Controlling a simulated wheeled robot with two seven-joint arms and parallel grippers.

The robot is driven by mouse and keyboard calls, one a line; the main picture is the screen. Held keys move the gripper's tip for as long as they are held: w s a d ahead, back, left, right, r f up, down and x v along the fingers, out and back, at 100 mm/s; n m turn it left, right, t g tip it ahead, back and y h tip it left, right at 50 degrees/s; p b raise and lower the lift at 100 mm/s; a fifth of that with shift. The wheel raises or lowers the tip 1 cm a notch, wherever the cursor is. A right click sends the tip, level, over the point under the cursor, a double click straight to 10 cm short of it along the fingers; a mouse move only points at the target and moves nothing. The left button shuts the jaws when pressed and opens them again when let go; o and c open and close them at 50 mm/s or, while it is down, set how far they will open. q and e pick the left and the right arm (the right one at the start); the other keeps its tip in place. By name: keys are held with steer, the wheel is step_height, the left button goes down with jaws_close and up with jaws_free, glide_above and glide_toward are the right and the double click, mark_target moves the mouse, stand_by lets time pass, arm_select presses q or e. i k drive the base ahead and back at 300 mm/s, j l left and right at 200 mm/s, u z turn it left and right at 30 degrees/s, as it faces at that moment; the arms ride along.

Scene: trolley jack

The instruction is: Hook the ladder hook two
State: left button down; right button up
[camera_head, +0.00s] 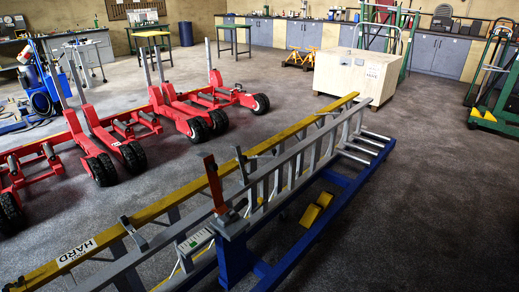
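A long ladder (282,178) with grey rails and rungs lies along a blue frame (322,219), running from the lower left to the middle right. A yellow beam (150,212) marked "HARD" runs beside it on its left. A small dark grey bracket (133,233) stands at the beam's near part, and another (240,160) farther along. I cannot tell which part is ladder hook two, or whether either bracket is hooked. A red upright piece (214,185) stands at the frame's near post. Neither of my grippers is in view.
Red trolley jacks (120,140) with black wheels stand on the left. A wooden crate (350,76) stands beyond the ladder's far end. A green trolley (495,95) is at the right. The grey floor right of the blue frame is clear.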

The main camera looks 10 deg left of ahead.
mark_target(240, 163)
steer(key=i+l+u, duration=0.3)
steer(key=i+l, duration=1.4)
